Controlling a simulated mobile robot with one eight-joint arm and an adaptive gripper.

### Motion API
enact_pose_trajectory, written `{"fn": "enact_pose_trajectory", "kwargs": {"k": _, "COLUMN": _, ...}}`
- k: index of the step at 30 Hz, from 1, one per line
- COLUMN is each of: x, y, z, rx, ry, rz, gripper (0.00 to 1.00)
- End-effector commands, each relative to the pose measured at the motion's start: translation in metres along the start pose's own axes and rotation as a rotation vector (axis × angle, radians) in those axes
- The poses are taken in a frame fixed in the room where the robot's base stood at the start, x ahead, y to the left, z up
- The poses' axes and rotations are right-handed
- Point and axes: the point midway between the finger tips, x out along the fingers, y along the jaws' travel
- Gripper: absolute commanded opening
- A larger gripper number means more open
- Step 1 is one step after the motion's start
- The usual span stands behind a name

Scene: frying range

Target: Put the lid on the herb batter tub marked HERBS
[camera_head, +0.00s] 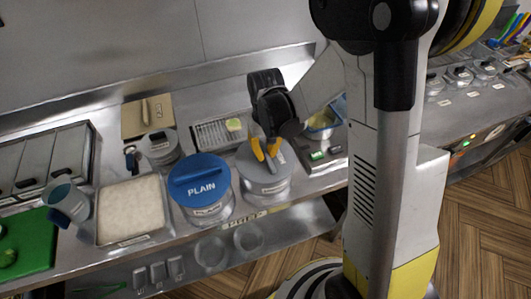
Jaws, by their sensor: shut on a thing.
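My gripper (265,150), with yellow fingertips, points down at the front middle of the counter. It is shut on the raised handle of a grey round lid (282,176). The lid is at the top of a grey tub (262,198), roughly level and over its mouth. I cannot tell whether it is fully seated or slightly above the rim. The tub has a small label on its front, too small to read, so the HERBS mark cannot be confirmed. The gripper hides part of the lid's back.
A tub with a blue lid marked PLAIN (200,187) stands close on the left. A white-filled tray (132,207), a blue jug (68,202) and a small grey lidded pot (160,147) are farther left. A wire rack (213,133) lies behind. A black-and-green device (318,156) is close on the right.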

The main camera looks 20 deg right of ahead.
Motion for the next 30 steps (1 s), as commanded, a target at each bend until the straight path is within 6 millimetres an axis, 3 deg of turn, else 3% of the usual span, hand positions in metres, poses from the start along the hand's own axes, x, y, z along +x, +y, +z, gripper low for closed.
{"fn": "enact_pose_trajectory", "kwargs": {"k": 2, "x": 0.0, "y": 0.0, "z": 0.0, "rx": 0.0, "ry": 0.0, "rz": 0.0, "gripper": 0.0}}
{"fn": "enact_pose_trajectory", "kwargs": {"k": 3, "x": 0.0, "y": 0.0, "z": 0.0, "rx": 0.0, "ry": 0.0, "rz": 0.0, "gripper": 0.15}}
{"fn": "enact_pose_trajectory", "kwargs": {"k": 5, "x": -0.001, "y": 0.0, "z": 0.0, "rx": 0.0, "ry": 0.0, "rz": 0.0, "gripper": 0.33}}
{"fn": "enact_pose_trajectory", "kwargs": {"k": 17, "x": -0.007, "y": 0.0, "z": 0.0, "rx": 0.0, "ry": 0.0, "rz": 0.0, "gripper": 0.33}}
{"fn": "enact_pose_trajectory", "kwargs": {"k": 30, "x": -0.096, "y": 0.0, "z": 0.001, "rx": 0.0, "ry": 0.0, "rz": 0.0, "gripper": 0.33}}
